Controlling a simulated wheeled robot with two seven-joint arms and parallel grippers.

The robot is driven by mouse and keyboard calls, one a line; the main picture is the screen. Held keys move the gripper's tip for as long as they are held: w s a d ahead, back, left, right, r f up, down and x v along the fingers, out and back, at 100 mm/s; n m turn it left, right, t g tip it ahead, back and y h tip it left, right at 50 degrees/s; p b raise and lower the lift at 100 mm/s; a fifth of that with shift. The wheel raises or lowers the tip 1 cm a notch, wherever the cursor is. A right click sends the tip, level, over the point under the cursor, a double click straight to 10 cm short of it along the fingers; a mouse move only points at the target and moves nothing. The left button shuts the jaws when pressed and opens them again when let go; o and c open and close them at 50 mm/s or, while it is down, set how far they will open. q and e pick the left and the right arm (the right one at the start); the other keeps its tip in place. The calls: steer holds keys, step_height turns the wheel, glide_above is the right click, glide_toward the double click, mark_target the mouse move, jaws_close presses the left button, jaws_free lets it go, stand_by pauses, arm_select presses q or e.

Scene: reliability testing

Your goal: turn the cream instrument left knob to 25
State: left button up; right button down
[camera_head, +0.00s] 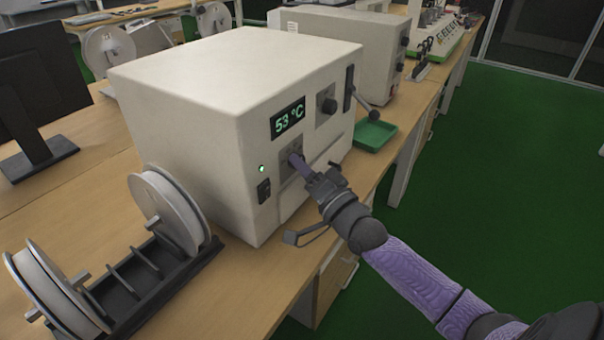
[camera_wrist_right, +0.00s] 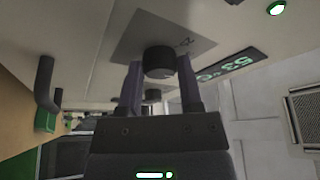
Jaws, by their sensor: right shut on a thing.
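The cream instrument (camera_head: 190,110) stands on the bench. Its display (camera_head: 287,118) reads 53 °C, and the display also shows in the right wrist view (camera_wrist_right: 230,66). The left knob (camera_wrist_right: 159,62) is a dark round knob on a grey plate (camera_wrist_right: 188,45); in the head view my fingers mostly cover it. My right gripper (camera_head: 298,161) reaches in from the right and is shut on this knob, one finger on each side in the right wrist view. The knob's pointer is hidden or too small to read. My left gripper is not in view.
A second knob (camera_head: 327,101) and a door handle (camera_head: 362,106) are on the front's right side. A black switch (camera_head: 264,190) and green light (camera_head: 262,169) are at left. A spool rack (camera_head: 140,280) stands front left. A green tray (camera_head: 374,135) lies right of the instrument.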

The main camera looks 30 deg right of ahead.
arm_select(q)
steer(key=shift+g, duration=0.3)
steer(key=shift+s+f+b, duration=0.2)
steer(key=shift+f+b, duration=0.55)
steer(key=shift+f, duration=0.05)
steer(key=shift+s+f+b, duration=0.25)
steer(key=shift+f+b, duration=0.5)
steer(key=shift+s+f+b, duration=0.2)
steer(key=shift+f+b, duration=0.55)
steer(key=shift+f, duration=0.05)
arm_select(e)
steer(key=shift+w+d+f+n+g+y, duration=0.15)
steer(key=shift+n+y, duration=1.25)
steer(key=shift+n, duration=1.5)
steer(key=shift+s+d+n+g+y, duration=0.1)
steer(key=shift+n+y, duration=1.3)
steer(key=shift+n, duration=1.5)
steer(key=shift+w+d+f+n+g+y, duration=0.15)
steer(key=shift+n+y, duration=1.25)
steer(key=shift+n, duration=1.5)
steer(key=shift+r, duration=0.1)
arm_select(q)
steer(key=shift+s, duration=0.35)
arm_select(e)
steer(key=shift+n, duration=0.3)
steer(key=shift+c, duration=1.3)
jaws_free()
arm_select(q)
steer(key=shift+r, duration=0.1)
